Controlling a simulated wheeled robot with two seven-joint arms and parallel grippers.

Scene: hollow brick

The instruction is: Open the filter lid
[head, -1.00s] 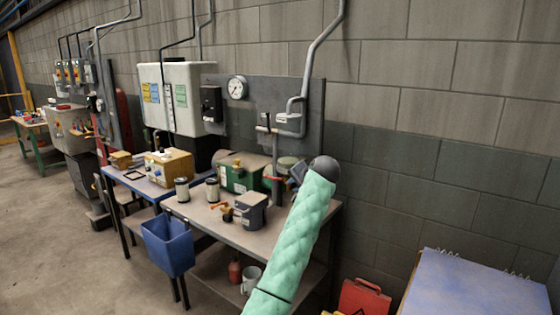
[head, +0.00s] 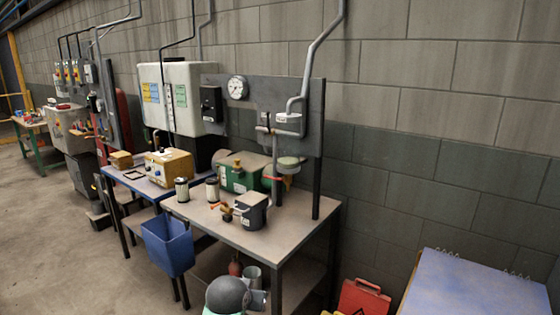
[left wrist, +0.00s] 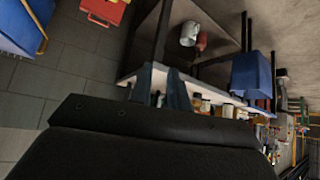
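In the head view, a round grey-green filter housing (head: 288,164) with a flat top is mounted below the pipes at the bench's back right. A dark grey canister with a lid (head: 251,210) stands on the bench; I cannot tell which of the two carries the task's lid. Both look closed. My left gripper (left wrist: 161,84) shows two fingers apart with nothing between them, in front of the bench edge in the left wrist view. A rounded grey part of my arm shows low in front of the bench in the head view. My right gripper is not in view.
The workbench (head: 205,222) also holds a green box (head: 238,180), two small cylinders and a brass valve piece. A blue bin (head: 167,246) hangs at its front left. A red case (head: 363,298) and a blue-topped surface (head: 475,285) stand to the right.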

